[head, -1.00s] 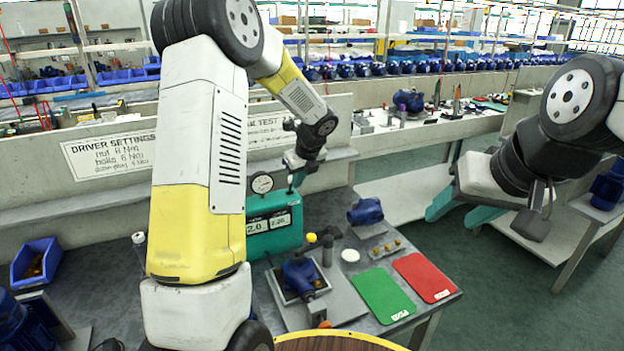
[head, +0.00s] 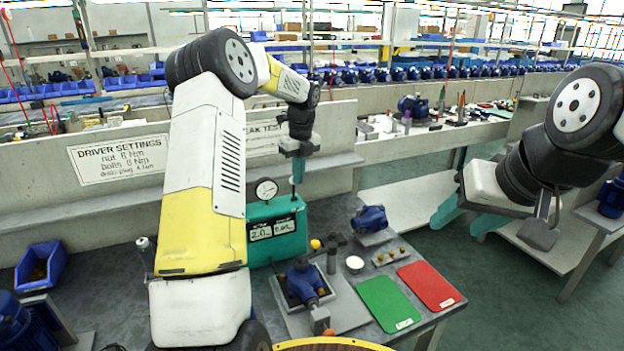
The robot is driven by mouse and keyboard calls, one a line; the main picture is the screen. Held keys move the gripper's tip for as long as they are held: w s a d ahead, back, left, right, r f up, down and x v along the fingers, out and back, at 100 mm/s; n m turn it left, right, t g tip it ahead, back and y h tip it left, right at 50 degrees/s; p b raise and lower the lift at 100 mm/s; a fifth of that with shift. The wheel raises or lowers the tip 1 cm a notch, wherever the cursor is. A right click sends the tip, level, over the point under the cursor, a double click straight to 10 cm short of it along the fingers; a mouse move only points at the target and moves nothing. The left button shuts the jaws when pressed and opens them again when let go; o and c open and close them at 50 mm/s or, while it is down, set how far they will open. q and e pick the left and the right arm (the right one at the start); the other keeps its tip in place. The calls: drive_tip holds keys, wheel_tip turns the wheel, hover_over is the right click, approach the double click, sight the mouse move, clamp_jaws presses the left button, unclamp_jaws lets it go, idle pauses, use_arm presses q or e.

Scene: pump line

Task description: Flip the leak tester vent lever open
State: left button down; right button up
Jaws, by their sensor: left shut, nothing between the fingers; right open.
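The leak tester (head: 276,238) is a teal box with a round gauge (head: 266,189) on top and two small displays on its front. My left gripper (head: 298,178) is shut and empty, with its teal fingers pointing down at the right end of the tester's top. I cannot tell whether the fingertips touch the tester. The vent lever cannot be made out; the fingers may hide it. My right gripper (head: 465,218) is open and empty, away to the right over the floor.
A blue pump (head: 305,284) sits in a fixture before the tester, and another pump (head: 370,218) stands behind. Green (head: 388,303) and red (head: 428,285) mats lie at the right bench edge. A blue bin (head: 40,266) is at left. My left arm hides part of the bench.

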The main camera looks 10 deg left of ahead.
use_arm(q)
drive_tip(key=shift+w+a+r+g+h, duration=0.1)
drive_tip(key=shift+w+a+g+h, duration=0.35)
drive_tip(key=shift+w+g, duration=0.25)
drive_tip(key=w+a, duration=0.2)
drive_tip(key=w, duration=0.1)
drive_tip(key=shift+a, duration=0.1)
drive_tip(key=shift+s+a+f, duration=0.1)
drive_tip(key=shift+f, duration=0.1)
wheel_tip(320, 180, up, 8)
drive_tip(key=shift+w+d+r, duration=0.25)
drive_tip(key=shift+w, duration=0.05)
idle(0.4)
